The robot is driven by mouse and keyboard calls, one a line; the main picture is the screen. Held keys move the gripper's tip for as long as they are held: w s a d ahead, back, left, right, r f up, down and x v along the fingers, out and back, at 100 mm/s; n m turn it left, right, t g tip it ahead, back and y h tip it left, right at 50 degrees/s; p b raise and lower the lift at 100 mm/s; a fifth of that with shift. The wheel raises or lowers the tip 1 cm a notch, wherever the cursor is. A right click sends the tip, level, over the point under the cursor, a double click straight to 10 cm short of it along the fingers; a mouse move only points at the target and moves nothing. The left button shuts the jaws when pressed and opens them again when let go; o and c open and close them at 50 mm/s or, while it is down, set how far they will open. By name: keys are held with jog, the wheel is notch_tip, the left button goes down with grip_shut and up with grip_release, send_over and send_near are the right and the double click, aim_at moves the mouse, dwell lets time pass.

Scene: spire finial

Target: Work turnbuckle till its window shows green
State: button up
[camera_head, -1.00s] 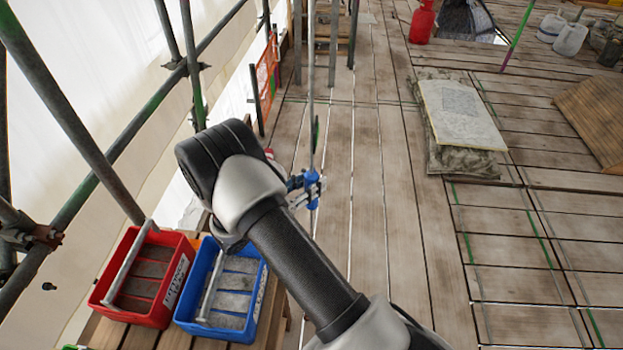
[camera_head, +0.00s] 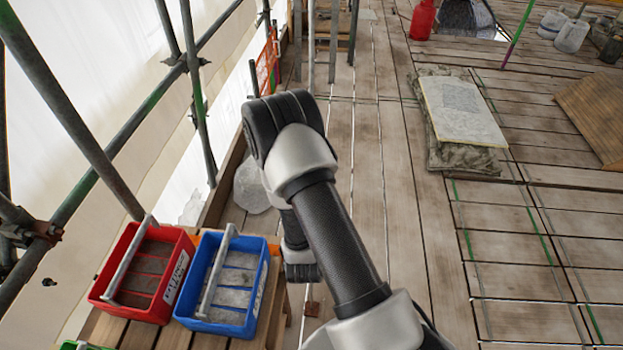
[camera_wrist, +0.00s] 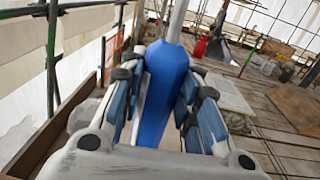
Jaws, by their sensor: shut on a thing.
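In the wrist view my gripper (camera_wrist: 161,88) is shut on a blue faceted body (camera_wrist: 166,62), which I take to be the turnbuckle. A finger presses on each side of it. A grey rod (camera_wrist: 178,22) rises from its top end. No indicator window shows on the visible faces, so its colour cannot be told. In the head view my arm hides the turnbuckle and my gripper. The upper part of the thin rod (camera_head: 311,50) shows beyond the arm.
A red crate (camera_head: 187,249) and a blue crate (camera_head: 264,262) stand on a wooden bench at lower left. Scaffold tubes (camera_head: 60,105) and white sheeting line the left. A slab on sacking (camera_head: 462,112) lies on the planks. The planks at right centre are mostly clear.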

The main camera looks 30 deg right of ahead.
jog(key=shift+n+t+y, duration=0.3)
jog(key=shift+n+y, duration=0.1)
jog(key=shift+y, duration=0.1)
jog(key=o, duration=1.1)
notch_tip(320, 180, up, 10)
dwell(0.7)
